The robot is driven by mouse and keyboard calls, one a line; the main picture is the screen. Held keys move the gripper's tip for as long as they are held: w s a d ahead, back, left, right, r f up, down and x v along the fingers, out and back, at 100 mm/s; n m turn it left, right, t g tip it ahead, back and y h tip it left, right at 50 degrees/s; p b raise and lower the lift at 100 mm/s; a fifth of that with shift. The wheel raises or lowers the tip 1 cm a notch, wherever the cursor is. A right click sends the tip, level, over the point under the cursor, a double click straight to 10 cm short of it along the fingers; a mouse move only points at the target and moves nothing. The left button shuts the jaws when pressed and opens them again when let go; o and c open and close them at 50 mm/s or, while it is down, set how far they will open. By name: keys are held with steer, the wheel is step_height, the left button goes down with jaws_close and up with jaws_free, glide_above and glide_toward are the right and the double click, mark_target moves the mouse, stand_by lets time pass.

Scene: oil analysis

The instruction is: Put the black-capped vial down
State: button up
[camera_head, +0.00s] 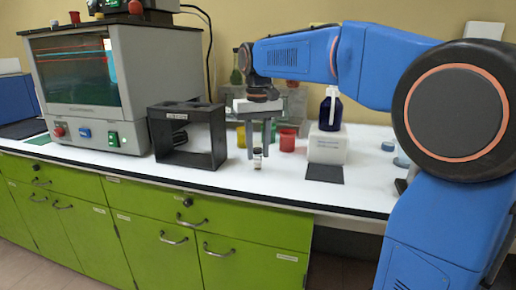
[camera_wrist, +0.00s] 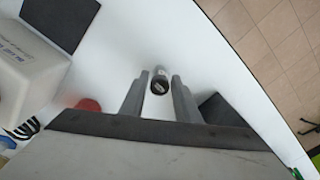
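The black-capped vial (camera_wrist: 160,80) appears in the wrist view just beyond and between my fingertips, with white worktop around it. In the head view the small vial (camera_head: 257,158) appears upright on the white worktop near its front edge. My gripper (camera_head: 262,146) points down right above it. In the wrist view the two fingers of my gripper (camera_wrist: 160,78) are apart, with a narrow gap visible on each side of the vial. The gripper is open, and I see no finger touching the vial.
A black open-fronted box (camera_head: 160,136) stands left of the gripper.

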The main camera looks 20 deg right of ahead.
steer(key=shift+o, duration=0.6)
steer(key=shift+o, duration=0.5)
step_height(320, 180, up, 12)
steer(key=m+h, duration=0.3)
steer(key=m, duration=1.5)
glide_toward(259, 149)
steer(key=x, duration=0.4)
steer(key=shift+s+d+f, duration=0.1)
steer(key=shift+f, duration=0.25)
steer(key=shift+w+x, duration=0.1)
steer(key=shift+x, duration=1.3)
steer(key=shift+w+x, duration=0.15)
steer(key=shift+x, duration=1.25)
